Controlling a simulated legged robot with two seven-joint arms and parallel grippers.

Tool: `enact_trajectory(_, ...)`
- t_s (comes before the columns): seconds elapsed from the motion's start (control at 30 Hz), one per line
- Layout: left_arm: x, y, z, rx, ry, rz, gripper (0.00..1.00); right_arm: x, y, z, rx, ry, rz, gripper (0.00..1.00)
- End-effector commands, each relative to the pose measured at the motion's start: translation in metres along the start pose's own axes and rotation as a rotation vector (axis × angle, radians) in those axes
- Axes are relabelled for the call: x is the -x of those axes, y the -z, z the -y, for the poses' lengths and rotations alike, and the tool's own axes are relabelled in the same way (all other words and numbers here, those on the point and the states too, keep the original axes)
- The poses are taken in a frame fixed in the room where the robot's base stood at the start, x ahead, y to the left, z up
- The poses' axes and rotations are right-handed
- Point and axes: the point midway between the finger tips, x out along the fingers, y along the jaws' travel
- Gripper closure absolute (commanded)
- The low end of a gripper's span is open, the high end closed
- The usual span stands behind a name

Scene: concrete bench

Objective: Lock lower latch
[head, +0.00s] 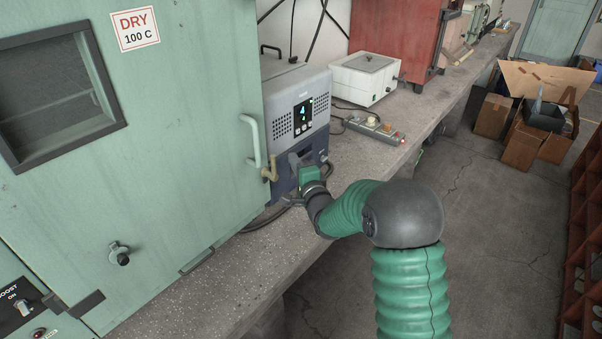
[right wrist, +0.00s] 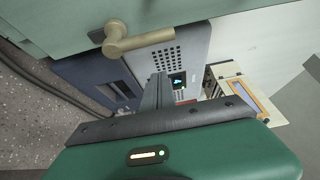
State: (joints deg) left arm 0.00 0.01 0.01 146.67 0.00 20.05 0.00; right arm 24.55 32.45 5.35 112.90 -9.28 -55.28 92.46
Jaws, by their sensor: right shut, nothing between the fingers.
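A brass latch lever (head: 269,170) sits at the right edge of the green cabinet door, just below the door's pale handle (head: 252,141). It also shows in the right wrist view (right wrist: 132,42), with its round pivot at left and its bar pointing right. It is the only brass lever I see; whether the door is latched, I cannot tell. My right gripper (head: 296,159) is just right of the lever, in front of the grey-blue unit. Its fingers (right wrist: 157,92) are shut and empty, apart from the lever. My left gripper is not in view.
The grey-blue unit (head: 302,90) with a lit display stands close behind my right gripper. A white box device (head: 364,77) and a power strip (head: 374,127) are farther along the bench. A metal knob (head: 121,254) is low on the door. Bare bench (head: 190,300) shows in front.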

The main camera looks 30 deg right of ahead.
Motion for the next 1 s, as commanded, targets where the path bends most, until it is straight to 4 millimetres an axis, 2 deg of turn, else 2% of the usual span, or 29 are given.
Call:
enact_trajectory(0.03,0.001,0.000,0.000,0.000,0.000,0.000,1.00,-0.003,-0.007,0.001,-0.001,0.000,0.004,1.00)
enact_trajectory(0.1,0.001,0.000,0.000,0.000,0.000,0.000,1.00,0.003,-0.020,0.000,0.000,-0.001,0.004,1.00)
enact_trajectory(0.3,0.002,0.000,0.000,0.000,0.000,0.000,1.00,0.010,-0.036,0.000,0.000,-0.001,0.000,1.00)
enact_trajectory(0.67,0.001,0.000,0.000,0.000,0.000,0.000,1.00,0.011,-0.038,0.000,0.001,0.000,-0.001,1.00)
enact_trajectory(1.0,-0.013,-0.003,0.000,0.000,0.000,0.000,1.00,0.001,-0.040,-0.001,0.092,0.054,-0.001,1.00)
